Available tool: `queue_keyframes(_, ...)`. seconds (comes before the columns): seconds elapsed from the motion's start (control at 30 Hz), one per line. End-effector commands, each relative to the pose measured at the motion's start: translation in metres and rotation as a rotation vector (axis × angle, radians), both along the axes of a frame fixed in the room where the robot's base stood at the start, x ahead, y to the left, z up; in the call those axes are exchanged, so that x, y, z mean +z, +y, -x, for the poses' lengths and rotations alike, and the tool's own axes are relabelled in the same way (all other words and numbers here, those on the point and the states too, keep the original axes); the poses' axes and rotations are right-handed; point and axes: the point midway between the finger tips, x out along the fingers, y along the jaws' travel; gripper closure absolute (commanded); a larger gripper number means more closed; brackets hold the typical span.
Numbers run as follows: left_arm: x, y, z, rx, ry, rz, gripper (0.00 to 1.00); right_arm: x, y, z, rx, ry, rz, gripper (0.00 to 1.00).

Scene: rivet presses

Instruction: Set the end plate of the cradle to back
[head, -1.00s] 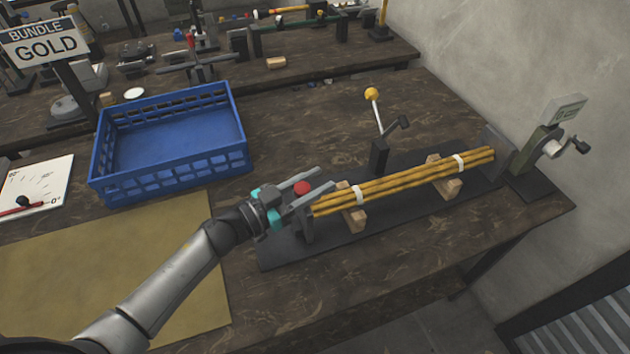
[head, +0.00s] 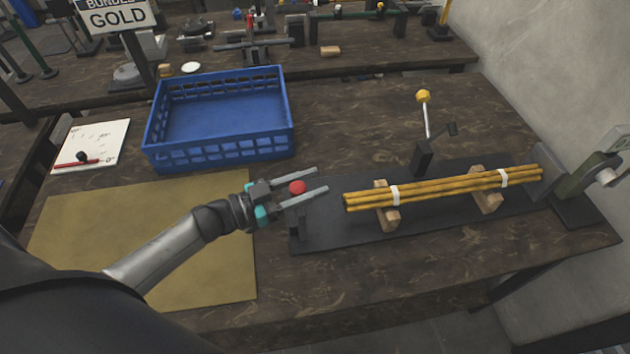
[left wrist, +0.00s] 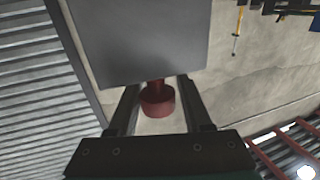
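The cradle is a dark base (head: 345,236) with two wooden V-blocks (head: 387,218) carrying a bundle of yellow rods (head: 445,189), tied with white bands. The end plate (head: 296,222) stands upright at the base's left end, with a clear gap to the rods' left ends. It has a red knob (head: 297,187). My left gripper (head: 321,180) is open, its fingers on either side of the knob. In the left wrist view the grey plate (left wrist: 140,42) fills the top and the red knob (left wrist: 157,101) sits between the fingers, with narrow gaps. My right gripper is not in view.
A yellow-knobbed lever (head: 425,125) stands behind the rods. A cranked green device (head: 585,178) is at the base's right end. A GOLD sign (head: 117,18) stands behind.

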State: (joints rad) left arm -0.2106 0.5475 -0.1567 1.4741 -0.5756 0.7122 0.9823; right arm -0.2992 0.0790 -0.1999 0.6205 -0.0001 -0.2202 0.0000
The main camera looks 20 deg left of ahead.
Motion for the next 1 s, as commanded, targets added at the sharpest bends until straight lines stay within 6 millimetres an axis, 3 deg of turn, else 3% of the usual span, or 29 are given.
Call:
queue_keyframes(0.2,0.000,-0.001,0.000,-0.001,-0.001,0.001,0.27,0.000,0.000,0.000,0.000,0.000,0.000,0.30)
queue_keyframes(0.67,0.001,0.000,0.002,-0.002,-0.002,0.001,0.27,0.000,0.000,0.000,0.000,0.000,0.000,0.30)
queue_keyframes(0.87,0.000,0.017,0.021,-0.002,0.002,-0.002,0.27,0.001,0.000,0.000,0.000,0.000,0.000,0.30)
queue_keyframes(1.0,0.000,0.036,0.045,-0.002,0.004,0.000,0.27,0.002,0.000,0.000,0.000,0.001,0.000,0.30)
